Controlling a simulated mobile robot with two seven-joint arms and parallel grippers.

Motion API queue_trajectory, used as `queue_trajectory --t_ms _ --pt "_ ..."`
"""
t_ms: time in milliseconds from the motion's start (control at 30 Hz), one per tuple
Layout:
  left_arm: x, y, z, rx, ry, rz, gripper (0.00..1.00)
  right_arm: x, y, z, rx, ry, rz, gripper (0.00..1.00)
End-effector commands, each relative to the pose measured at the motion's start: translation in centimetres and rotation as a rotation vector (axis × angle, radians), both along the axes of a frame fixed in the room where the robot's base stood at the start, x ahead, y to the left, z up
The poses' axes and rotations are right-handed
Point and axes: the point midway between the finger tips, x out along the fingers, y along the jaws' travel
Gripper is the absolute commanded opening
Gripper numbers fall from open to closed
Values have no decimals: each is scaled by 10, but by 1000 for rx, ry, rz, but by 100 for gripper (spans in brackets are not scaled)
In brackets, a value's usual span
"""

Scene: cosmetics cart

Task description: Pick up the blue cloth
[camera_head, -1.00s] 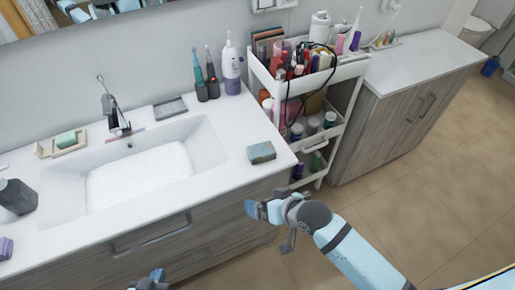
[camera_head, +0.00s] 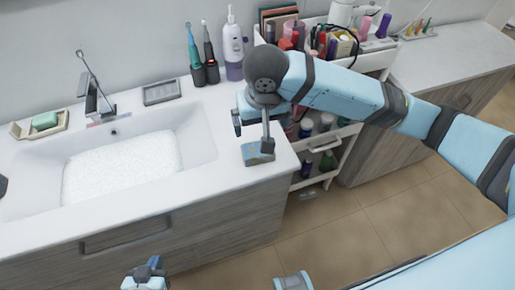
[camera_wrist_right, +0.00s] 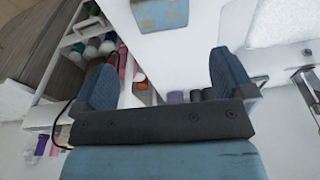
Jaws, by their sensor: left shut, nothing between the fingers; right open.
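The folded blue cloth (camera_head: 257,157), with tan marks, lies on the white counter near its right front corner, right of the sink. My right gripper (camera_head: 252,134) is open above the counter at the cloth, with one finger in front of part of it. In the right wrist view the cloth (camera_wrist_right: 165,13) shows at the top edge, beyond the open, empty fingers (camera_wrist_right: 164,78); no contact is visible. My left gripper (camera_head: 146,276) is shut and empty at the bottom of the head view, in front of the cabinet.
The sink (camera_head: 130,165) is left of the cloth, with a faucet (camera_head: 95,95) behind it. Toothbrushes (camera_head: 203,60) and a white dispenser (camera_head: 233,45) stand at the back. The loaded cart (camera_head: 330,155) stands close on the right, partly behind my right arm.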

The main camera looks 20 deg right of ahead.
Motion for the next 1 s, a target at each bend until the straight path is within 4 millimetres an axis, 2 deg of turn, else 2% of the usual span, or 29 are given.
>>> queue_trajectory --t_ms 300,400,633,833,1000 --pt "0 2 -5 2 3 2 0 9 -1 -59 -1 2 -1 100" --pt "0 2 -5 2 3 2 0 11 -1 -72 -1 1 -1 100" --pt "1 2 -4 -1 1 3 0 14 -1 -88 0 1 -1 100" --pt "1 1 -5 -2 2 4 0 20 -2 -118 0 0 -1 100" --pt "1 1 -5 -2 3 4 0 22 -1 -131 2 -1 0 100"
